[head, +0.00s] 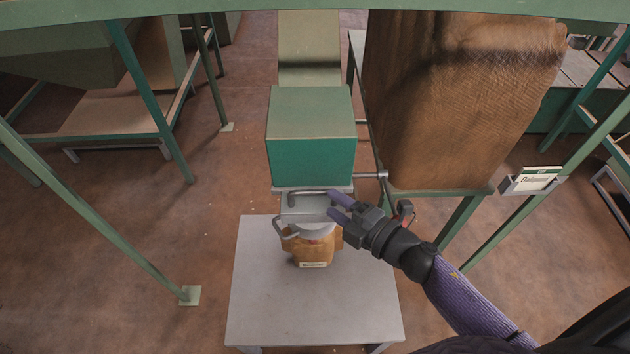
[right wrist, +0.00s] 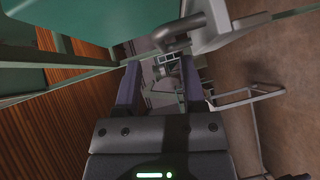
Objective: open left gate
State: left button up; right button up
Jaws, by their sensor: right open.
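A green hopper box (head: 311,150) stands in the middle of the head view, with a grey metal gate (head: 300,213) under it. A bent metal handle (head: 305,195) runs across the front of the gate. A bent metal bar also shows in the right wrist view (right wrist: 178,28), above the fingers. My right gripper (head: 331,202) is open, its two purple fingers pointing left at the handle's right end. In the right wrist view the gap between the fingers (right wrist: 160,85) looks empty. I cannot tell whether a finger touches the handle. My left gripper is not in view.
Below the gate, a brown bag (head: 313,251) with a pale label stands on a light table (head: 275,310). A large brown sack-like body (head: 455,100) fills the upper right. Green frame legs (head: 150,105) stand left and right. A label holder (head: 533,181) is at the right.

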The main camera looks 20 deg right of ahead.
aim_at(320, 195)
jog(key=x, duration=0.5)
jog(key=shift+w+a+f, duration=0.1)
jog(key=shift+w, duration=0.15)
grip_shut()
dwell(0.4)
dwell(0.7)
